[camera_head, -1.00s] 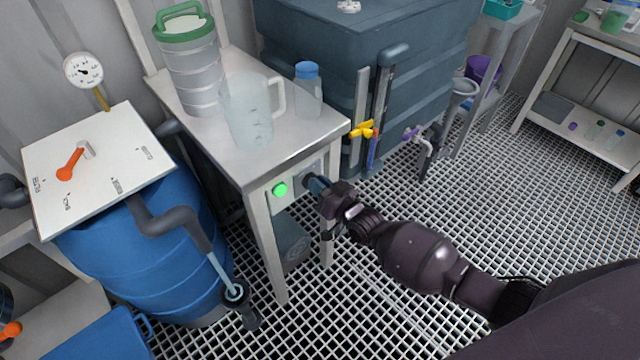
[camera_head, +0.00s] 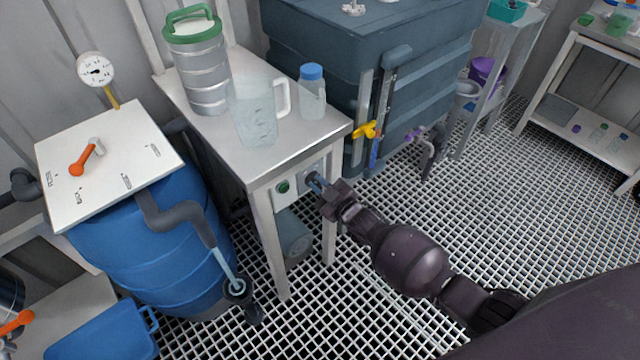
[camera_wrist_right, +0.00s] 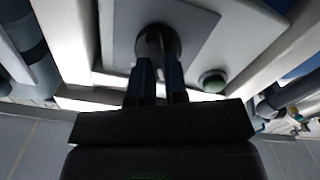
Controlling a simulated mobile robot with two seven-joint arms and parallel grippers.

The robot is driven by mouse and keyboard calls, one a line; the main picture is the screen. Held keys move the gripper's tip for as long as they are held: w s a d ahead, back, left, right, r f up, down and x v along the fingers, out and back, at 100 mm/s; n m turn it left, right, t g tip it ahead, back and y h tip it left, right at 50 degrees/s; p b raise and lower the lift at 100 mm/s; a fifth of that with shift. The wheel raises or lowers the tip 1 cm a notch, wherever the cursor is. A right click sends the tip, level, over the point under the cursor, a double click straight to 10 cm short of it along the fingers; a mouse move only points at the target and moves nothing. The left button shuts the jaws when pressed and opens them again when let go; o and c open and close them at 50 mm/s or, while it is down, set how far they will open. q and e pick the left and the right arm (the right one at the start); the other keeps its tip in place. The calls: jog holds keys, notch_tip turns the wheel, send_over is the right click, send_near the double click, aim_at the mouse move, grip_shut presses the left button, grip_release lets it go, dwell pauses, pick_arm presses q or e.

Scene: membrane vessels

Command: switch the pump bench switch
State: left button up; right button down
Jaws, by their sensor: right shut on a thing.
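The pump bench (camera_head: 305,135) is a light table with a panel on its front edge. The panel carries a round green lamp (camera_head: 283,187), now dark, which also shows in the right wrist view (camera_wrist_right: 212,82). Beside it is a grey plate (camera_wrist_right: 195,28) with the switch's dark round knob (camera_wrist_right: 157,40). My right gripper (camera_head: 318,182) reaches this knob from the front, and its two fingers (camera_wrist_right: 157,72) are shut on it in the wrist view. In the head view the gripper hides most of the knob. My left gripper is not in view.
On the bench stand a jug (camera_head: 254,112), a blue-capped bottle (camera_head: 312,92) and a green-lidded container (camera_head: 200,65). A blue barrel (camera_head: 150,260) is at the left, a dark tank (camera_head: 420,75) behind. The grating floor (camera_head: 480,220) at the right is open.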

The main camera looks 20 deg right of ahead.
jog(key=shift+n, duration=0.4)
jog(key=c, duration=1.1)
grip_release()
jog(key=shift+c, duration=0.2)
jog(key=shift+s+d, duration=0.15)
jog(key=shift+s, duration=0.2)
jog(key=p+v, duration=0.2)
jog(key=v, duration=0.8)
